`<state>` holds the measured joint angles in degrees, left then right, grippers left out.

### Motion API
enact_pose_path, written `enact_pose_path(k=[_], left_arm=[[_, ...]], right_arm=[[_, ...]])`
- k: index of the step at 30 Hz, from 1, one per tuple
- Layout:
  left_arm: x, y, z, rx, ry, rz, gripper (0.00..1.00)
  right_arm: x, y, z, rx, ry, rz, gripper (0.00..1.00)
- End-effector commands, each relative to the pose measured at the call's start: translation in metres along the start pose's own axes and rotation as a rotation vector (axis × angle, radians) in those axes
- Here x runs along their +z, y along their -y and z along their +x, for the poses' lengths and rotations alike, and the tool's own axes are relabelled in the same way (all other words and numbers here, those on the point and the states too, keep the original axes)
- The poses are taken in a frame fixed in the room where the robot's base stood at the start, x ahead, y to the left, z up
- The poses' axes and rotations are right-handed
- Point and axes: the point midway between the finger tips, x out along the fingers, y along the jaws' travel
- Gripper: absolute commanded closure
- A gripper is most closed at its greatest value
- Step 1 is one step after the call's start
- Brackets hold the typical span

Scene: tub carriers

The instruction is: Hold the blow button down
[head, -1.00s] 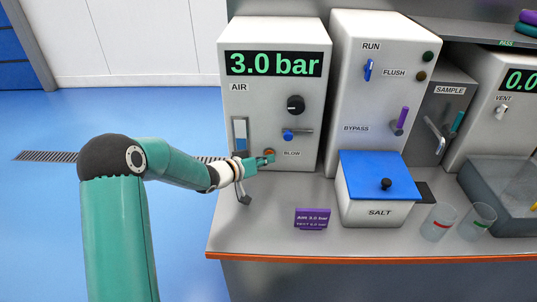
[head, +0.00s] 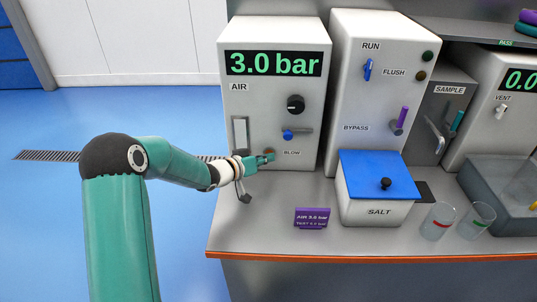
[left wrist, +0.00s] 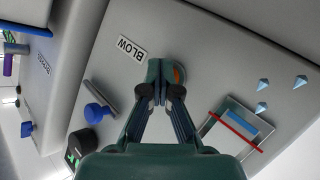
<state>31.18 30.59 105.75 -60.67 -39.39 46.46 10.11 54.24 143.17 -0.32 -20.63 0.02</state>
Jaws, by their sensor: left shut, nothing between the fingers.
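The blow button (left wrist: 181,75) is a small orange disc on the AIR cabinet (head: 258,112), beside the BLOW label (left wrist: 132,49). My left gripper (head: 267,158) is shut and empty, its fingertips at the button. In the left wrist view, the closed fingertips (left wrist: 162,72) cover most of the button and look to be against it. How far the button is pushed in is hidden. The AIR display (head: 273,64) reads 3.0 bar. A narrow upright window (head: 240,134) left of the button looks pale in the head view. My right gripper is out of view.
A black knob (head: 295,104) and a blue-handled valve (head: 290,135) sit above the button. Small pale-blue cones (left wrist: 263,86) show near the window in the left wrist view. A purple sign (head: 312,218) and the salt box (head: 375,210) stand on the bench.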

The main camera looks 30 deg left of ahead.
Motion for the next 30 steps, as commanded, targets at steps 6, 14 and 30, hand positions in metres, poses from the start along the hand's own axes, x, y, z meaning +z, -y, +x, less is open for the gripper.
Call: enact_pose_path(k=[6,14,30], left_arm=[[-0.001,-0.001,-0.001,0.0,-0.004,0.001,1.0],[0.006,-0.006,-0.009,0.0,-0.003,0.001,1.0],[0.011,-0.01,-0.015,-0.001,-0.001,-0.001,1.0]], right_arm=[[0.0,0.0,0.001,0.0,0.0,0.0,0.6],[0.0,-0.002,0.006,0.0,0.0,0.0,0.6],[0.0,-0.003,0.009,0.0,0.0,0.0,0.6]])
